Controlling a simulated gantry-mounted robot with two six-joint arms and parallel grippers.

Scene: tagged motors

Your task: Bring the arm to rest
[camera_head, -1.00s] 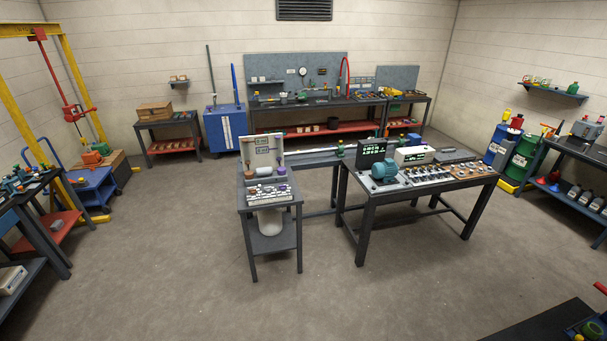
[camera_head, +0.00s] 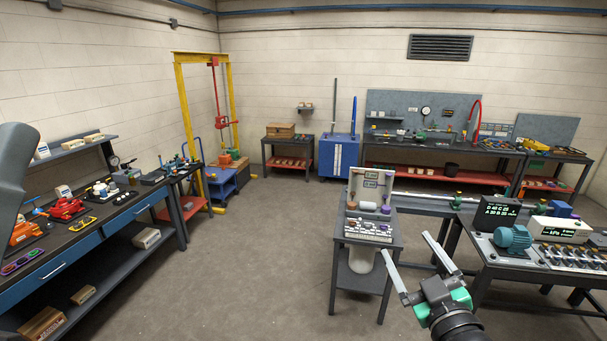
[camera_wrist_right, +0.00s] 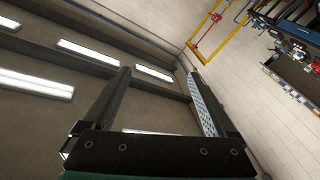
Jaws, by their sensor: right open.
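My right gripper (camera_head: 408,246) is in the lower right of the head view, with its two fingers spread apart and nothing between them. In that picture its fingers point up, toward the small stand (camera_head: 340,243). In the right wrist view the open fingers (camera_wrist_right: 159,73) point at the ceiling and the upper wall, with only air between them. A grey rounded part at the left edge of the head view looks like my own arm. My left gripper does not show.
A teal motor (camera_head: 513,238) stands on the grey workbench (camera_head: 484,272) at right, near a display box (camera_head: 499,212). A long bench (camera_head: 100,232) with parts runs along the left. A yellow frame (camera_head: 182,105) stands at the back. The floor (camera_head: 240,270) between is clear.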

